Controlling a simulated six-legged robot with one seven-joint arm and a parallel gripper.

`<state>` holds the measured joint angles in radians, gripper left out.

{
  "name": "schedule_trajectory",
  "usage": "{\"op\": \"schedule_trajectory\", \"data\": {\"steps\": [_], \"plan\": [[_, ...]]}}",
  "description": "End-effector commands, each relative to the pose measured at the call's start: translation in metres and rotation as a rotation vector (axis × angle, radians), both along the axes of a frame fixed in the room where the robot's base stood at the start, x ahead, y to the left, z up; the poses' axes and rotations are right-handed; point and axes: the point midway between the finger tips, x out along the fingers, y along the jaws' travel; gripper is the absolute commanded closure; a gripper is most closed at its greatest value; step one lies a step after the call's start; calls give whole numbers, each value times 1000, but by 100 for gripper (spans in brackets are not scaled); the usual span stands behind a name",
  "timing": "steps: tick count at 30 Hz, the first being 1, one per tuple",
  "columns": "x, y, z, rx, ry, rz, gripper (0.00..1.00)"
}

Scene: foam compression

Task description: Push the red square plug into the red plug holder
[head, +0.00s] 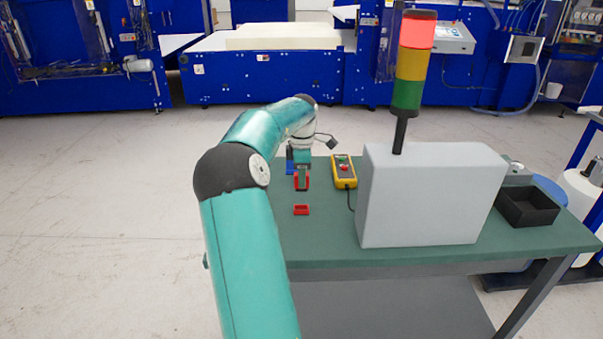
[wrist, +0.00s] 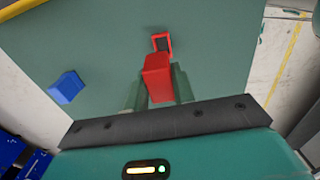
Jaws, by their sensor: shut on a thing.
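The red square plug (wrist: 158,78) is between the green fingers of my gripper (wrist: 158,88) in the wrist view. My gripper is shut on it. In the head view the plug (head: 297,183) hangs below my gripper (head: 302,174). The red plug holder (wrist: 154,38) is a small red frame with a dark opening, just beyond the plug in the wrist view. In the head view the holder (head: 301,210) is on the green table, nearer the front edge than the plug. The two appear apart; the plug's exact height cannot be told.
A blue block (wrist: 66,87) lies left of the gripper. A yellow device (head: 344,172) with a cable and a large grey box (head: 430,200) under a signal tower (head: 410,65) stand to the right. A black tray (head: 528,208) is farther right. The table around the holder is clear.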

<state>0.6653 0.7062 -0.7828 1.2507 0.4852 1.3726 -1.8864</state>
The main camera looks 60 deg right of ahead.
Motion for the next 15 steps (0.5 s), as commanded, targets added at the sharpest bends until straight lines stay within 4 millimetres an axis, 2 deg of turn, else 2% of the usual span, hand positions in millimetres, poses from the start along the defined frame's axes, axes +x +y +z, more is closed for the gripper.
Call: {"op": "schedule_trajectory", "data": {"steps": [15], "plan": [[0,3,-40,0,0,1,100]]}}
